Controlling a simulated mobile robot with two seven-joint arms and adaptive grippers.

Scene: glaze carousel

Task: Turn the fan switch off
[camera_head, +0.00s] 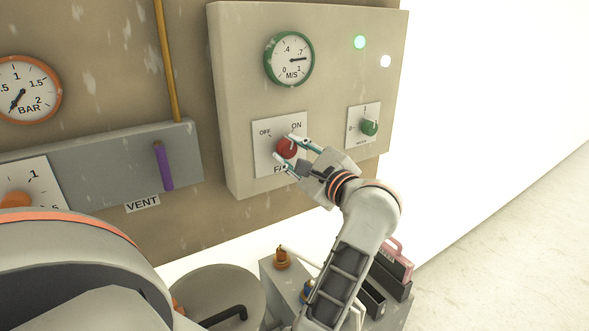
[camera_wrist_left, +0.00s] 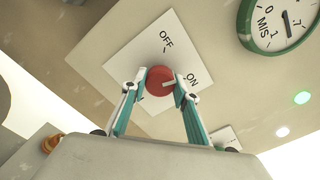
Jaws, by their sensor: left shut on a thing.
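The fan switch is a red round knob (camera_head: 286,147) on a white plate (camera_head: 264,150) marked OFF and ON, on a beige panel. The knob also shows in the left wrist view (camera_wrist_left: 159,81), where its pale pointer line points toward ON. My left gripper (camera_head: 286,152) has its fingers on either side of the knob and is shut on it. The fingers also show in the left wrist view (camera_wrist_left: 155,90). The gripper hides part of the plate's lettering in the head view. My right gripper is not in view.
Above the knob is a green-rimmed M/S dial (camera_head: 289,59). A green knob (camera_head: 370,128) sits to the right, below a lit green lamp (camera_head: 360,42) and a white lamp (camera_head: 385,61). A purple VENT lever (camera_head: 163,166) is at left. A grey box (camera_head: 283,287) stands below.

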